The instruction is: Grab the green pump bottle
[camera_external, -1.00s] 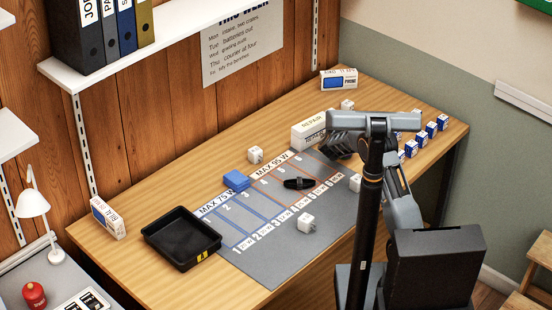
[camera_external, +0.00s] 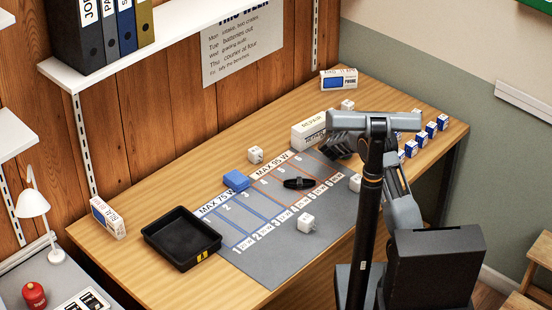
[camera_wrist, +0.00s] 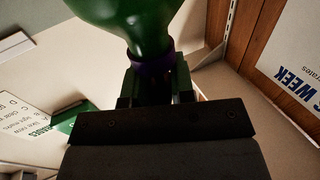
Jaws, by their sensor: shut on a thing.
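A green bottle (camera_wrist: 140,22) with a dark purple band at its narrow part fills the top middle of the wrist view. Only part of it shows, so I cannot see a pump head. My gripper (camera_wrist: 155,88) is shut on the narrow part just below the purple band, with a finger on each side. In the external view my arm reaches over the right side of the desk. There my fingers and the bottle are hard to make out behind my own arm and column.
A grey mat (camera_external: 262,262) with marked lanes covers the desk middle. A black tray (camera_external: 160,238) stands at its left. A white REPAIR box (camera_external: 306,131) is close behind my arm. White cubes, a blue block (camera_external: 236,180) and several small blue boxes (camera_external: 431,129) stand around.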

